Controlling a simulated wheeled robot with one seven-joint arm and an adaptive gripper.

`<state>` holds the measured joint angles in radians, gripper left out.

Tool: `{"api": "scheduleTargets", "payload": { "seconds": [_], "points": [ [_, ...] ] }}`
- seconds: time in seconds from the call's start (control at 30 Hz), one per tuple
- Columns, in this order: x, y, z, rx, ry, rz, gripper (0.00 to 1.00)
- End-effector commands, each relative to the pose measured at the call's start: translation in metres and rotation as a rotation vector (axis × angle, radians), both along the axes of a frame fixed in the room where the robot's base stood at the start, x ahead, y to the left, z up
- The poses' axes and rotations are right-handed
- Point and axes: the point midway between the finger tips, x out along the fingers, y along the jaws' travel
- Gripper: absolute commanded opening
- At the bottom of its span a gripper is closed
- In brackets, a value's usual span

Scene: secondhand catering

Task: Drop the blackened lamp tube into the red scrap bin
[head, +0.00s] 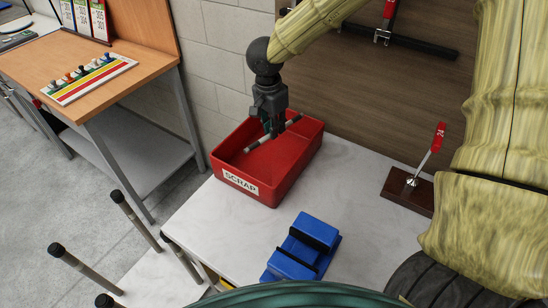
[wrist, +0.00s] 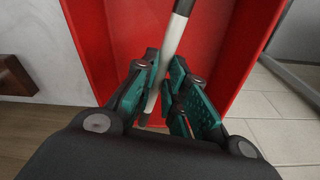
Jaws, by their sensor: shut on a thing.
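The red scrap bin (head: 285,168) stands on the white bench against the wall, with a SCRAP label on its front. My gripper (head: 272,133) is over the bin's opening, pointing down. It is shut on the lamp tube (head: 262,140), a pale tube with a dark end cap. In the wrist view the tube (wrist: 173,42) runs between the teal fingers of my gripper (wrist: 165,88), with the red bin (wrist: 110,40) behind it. The tube is tilted within the bin's outline. I cannot tell whether it touches the bin. Its lower end is partly hidden by the fingers.
A blue holder (head: 301,247) stands on the white bench (head: 215,225) in front of the bin. A red-tagged stand (head: 412,185) is to the right. Several dark-topped posts (head: 135,220) rise at lower left. A wooden table (head: 105,75) stands further left.

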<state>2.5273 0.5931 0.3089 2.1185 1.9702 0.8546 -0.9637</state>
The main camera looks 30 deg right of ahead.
Motion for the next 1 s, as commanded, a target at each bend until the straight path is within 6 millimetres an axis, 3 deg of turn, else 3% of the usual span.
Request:
{"api": "scheduleTargets", "payload": {
  "seconds": [0.27, 0.3, 0.43, 0.77, 1.0],
  "points": [
    [-0.001, -0.001, -0.002, 0.000, 0.001, -0.001, 0.00],
    [-0.001, -0.001, -0.002, 0.000, 0.001, -0.001, 0.15],
    [-0.001, -0.001, -0.002, 0.000, 0.001, -0.001, 0.39],
    [-0.001, -0.001, -0.001, 0.000, 0.000, -0.001, 0.39],
    [0.000, 0.002, 0.023, 0.001, -0.002, -0.001, 0.39]
  ]
}}
